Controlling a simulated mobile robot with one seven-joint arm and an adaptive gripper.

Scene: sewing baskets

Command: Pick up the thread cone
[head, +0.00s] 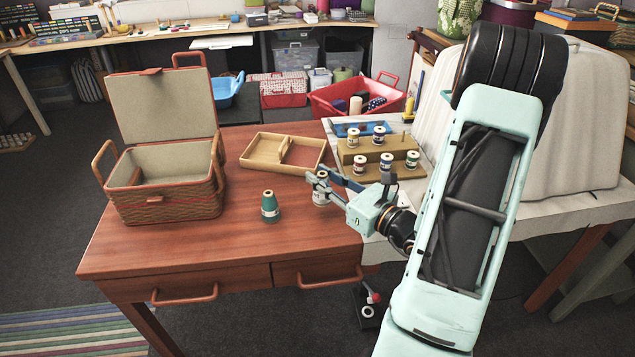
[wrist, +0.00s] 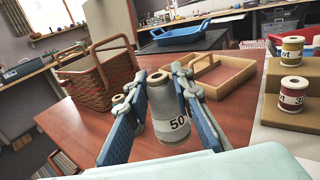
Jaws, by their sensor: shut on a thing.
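A pale grey thread cone (head: 320,190) with a white label is at the right part of the wooden table. In the wrist view the same grey cone (wrist: 161,101) shows a "50" label and stands upright between my fingers. My gripper (wrist: 152,92) is shut on it, one blue-padded finger on each side. In the head view my gripper (head: 321,182) reaches in from the right. I cannot tell whether the cone's base touches the table. A teal thread cone (head: 270,208) stands free to its left; in the wrist view it is partly hidden behind the left finger.
An open wicker basket (head: 165,205) stands at the table's left. An open wooden tray (head: 262,166) lies behind the grey cone. A stepped wooden rack (head: 366,172) with several thread spools is close to the right. The front left of the table is clear.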

